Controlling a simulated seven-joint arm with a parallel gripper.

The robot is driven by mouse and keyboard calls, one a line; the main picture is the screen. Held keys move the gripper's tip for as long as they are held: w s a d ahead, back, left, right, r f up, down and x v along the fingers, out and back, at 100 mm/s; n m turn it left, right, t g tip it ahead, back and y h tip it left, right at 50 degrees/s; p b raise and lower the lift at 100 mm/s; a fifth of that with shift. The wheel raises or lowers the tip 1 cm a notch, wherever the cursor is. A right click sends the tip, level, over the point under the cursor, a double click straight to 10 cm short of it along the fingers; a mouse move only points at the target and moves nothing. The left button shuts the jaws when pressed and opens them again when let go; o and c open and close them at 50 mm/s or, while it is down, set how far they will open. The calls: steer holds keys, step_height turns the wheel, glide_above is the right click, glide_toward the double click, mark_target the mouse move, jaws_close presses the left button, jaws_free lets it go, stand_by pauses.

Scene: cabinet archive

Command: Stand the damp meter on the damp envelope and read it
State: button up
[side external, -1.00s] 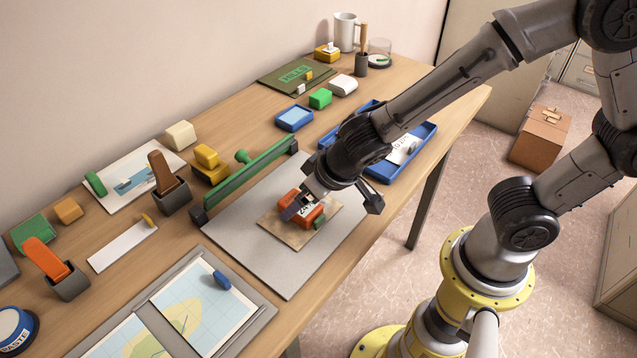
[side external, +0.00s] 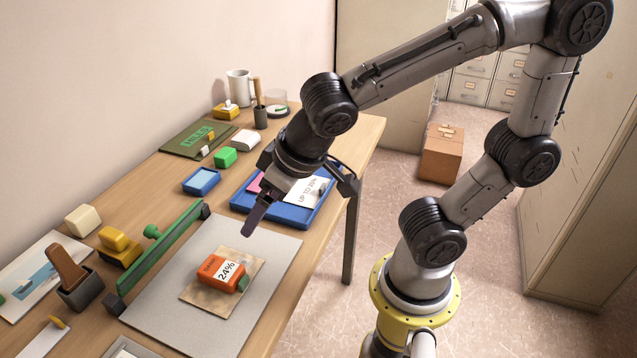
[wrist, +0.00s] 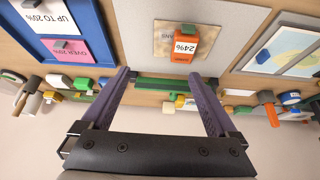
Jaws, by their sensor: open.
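The orange damp meter (side external: 208,275) rests on the tan damp envelope (side external: 194,297), which lies on a grey board. The meter's white display reads 24%, and a green piece shows at its right end. In the wrist view the meter (wrist: 180,58) shows the same figure upside down, on the envelope (wrist: 160,40). My gripper (side external: 250,222) is above and to the right of the meter, apart from it. In the wrist view its two purple fingers (wrist: 157,80) are spread wide with nothing between them.
A blue tray (side external: 296,218) holds a white card marked UP TO 20% (side external: 304,192) and a pink card marked OVER 20% (wrist: 70,53). A green bar (side external: 160,258) runs along the grey board's left edge. Small blocks and a wooden-handled tool stand beyond it.

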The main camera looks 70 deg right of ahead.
steer(key=s+d+r, duration=0.3)
steer(key=s+d, duration=0.5)
steer(key=s, duration=0.1)
steer(key=shift+s, duration=0.15)
